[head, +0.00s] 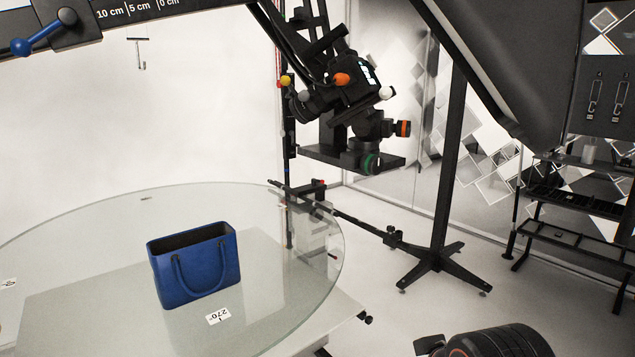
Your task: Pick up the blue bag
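The blue bag (197,269) stands upright on the round glass turntable (110,226), left of centre in the head view. It is a tote with an open top, a dark inside and two looped handles; one handle hangs down over its front face. Nothing touches the bag apart from the glass under it. I see no gripper fingers in this view, so I cannot tell how my gripper stands.
A black camera rig (345,95) hangs beyond the turntable's right side. A black stand (440,258) is on the floor. A dark ribbed cylinder (500,342), unclear what, is at bottom right. Shelves (580,240) are far right.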

